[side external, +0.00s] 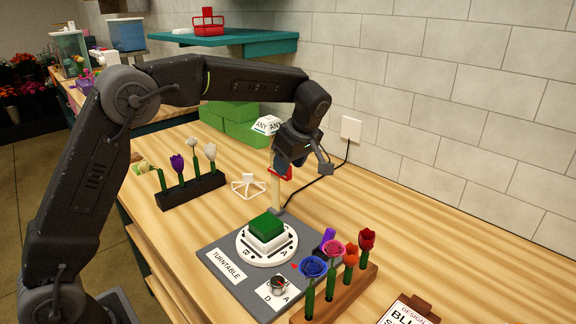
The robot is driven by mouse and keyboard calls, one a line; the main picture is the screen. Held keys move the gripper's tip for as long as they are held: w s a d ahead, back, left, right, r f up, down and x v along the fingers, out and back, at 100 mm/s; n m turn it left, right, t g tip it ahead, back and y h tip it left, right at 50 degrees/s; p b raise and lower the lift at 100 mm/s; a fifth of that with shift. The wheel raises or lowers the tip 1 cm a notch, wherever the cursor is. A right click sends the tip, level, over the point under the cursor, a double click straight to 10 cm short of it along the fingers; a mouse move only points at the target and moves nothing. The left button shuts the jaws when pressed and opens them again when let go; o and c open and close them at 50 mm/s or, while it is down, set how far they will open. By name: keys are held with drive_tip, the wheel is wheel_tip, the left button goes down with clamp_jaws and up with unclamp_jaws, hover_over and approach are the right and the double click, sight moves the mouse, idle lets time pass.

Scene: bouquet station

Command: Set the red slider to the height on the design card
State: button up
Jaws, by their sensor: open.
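The red slider (286,174) sits on a pale upright post (275,192) at the back of the grey turntable base. My gripper (302,164) is open at the slider, with its jaws close to it. The gripper hides part of the slider and post, so I cannot tell whether a jaw touches it. A white "ANY" sign (266,126) tops the post. The design card (402,314) is on a brown clipboard at the bottom right.
The turntable base (222,267) carries a white disc with a green block (267,225). A wooden rack (365,280) of several flowers stands right of it, a black flower rack (190,190) at the left. Green blocks (243,133) lie behind. A black cable runs to the wall.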

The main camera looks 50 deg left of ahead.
drive_tip(key=shift+a+f, duration=0.25)
drive_tip(key=shift+f, duration=0.35)
clamp_jaws()
